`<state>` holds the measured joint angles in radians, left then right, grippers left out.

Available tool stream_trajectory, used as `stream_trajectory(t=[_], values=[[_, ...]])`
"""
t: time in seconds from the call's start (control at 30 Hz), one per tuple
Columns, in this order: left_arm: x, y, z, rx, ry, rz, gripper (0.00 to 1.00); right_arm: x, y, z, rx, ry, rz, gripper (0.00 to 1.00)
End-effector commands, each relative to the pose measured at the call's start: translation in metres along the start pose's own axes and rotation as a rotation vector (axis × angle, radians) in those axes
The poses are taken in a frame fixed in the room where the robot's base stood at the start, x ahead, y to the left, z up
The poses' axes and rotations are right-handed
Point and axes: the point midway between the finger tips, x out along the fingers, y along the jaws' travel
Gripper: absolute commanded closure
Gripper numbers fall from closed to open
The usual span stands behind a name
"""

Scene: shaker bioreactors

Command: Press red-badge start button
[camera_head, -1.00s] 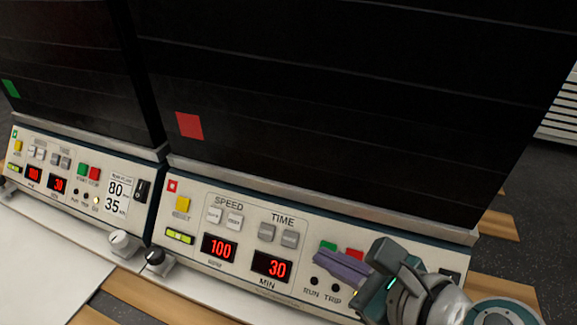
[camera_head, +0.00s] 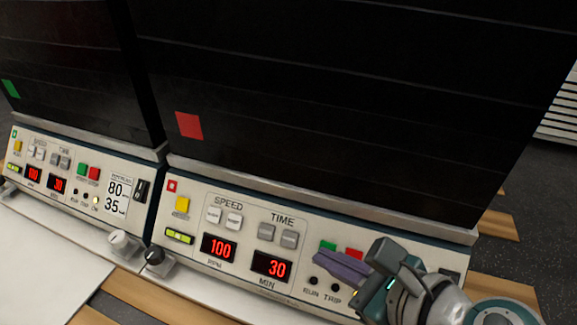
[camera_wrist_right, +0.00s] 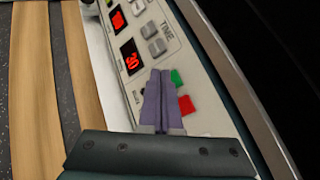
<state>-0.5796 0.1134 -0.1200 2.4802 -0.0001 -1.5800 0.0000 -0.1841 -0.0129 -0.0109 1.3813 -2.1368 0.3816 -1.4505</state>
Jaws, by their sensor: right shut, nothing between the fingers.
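The right-hand shaker carries a red badge (camera_head: 189,125) on its dark front and a small red-framed mark (camera_head: 172,186) on its panel. Its green button (camera_head: 328,246) and red button (camera_head: 353,254) sit right of the TIME keys. They also show in the right wrist view, the green button (camera_wrist_right: 176,77) above the red button (camera_wrist_right: 186,104). My right gripper (camera_head: 320,257) is shut and empty, its purple fingers just in front of these buttons. In the right wrist view its fingertips (camera_wrist_right: 160,73) lie just left of the green button; contact cannot be told. My left gripper is out of view.
The panel displays (camera_head: 219,248) read 100 and 30. A similar shaker with a green badge (camera_head: 11,89) stands at the left, with its own green button (camera_head: 82,169) and red button (camera_head: 94,173).

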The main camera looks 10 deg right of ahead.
Motion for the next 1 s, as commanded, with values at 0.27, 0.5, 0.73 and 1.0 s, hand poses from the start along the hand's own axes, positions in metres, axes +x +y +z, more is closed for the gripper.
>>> stream_trajectory(t=[0.27, 0.5, 0.73, 1.0], values=[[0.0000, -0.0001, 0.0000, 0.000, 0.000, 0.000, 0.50, 0.0000, 0.0000, 0.0000, 0.000, 0.000, 0.000, 1.00], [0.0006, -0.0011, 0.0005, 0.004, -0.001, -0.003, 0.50, 0.0006, -0.0004, -0.0005, 0.000, 0.000, 0.000, 1.00], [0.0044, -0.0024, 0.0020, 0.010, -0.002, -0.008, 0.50, 0.0058, -0.0038, -0.0048, 0.000, 0.001, 0.000, 1.00], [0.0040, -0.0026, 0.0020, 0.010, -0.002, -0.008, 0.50, 0.0060, -0.0044, -0.0043, 0.000, 0.000, 0.000, 1.00]])
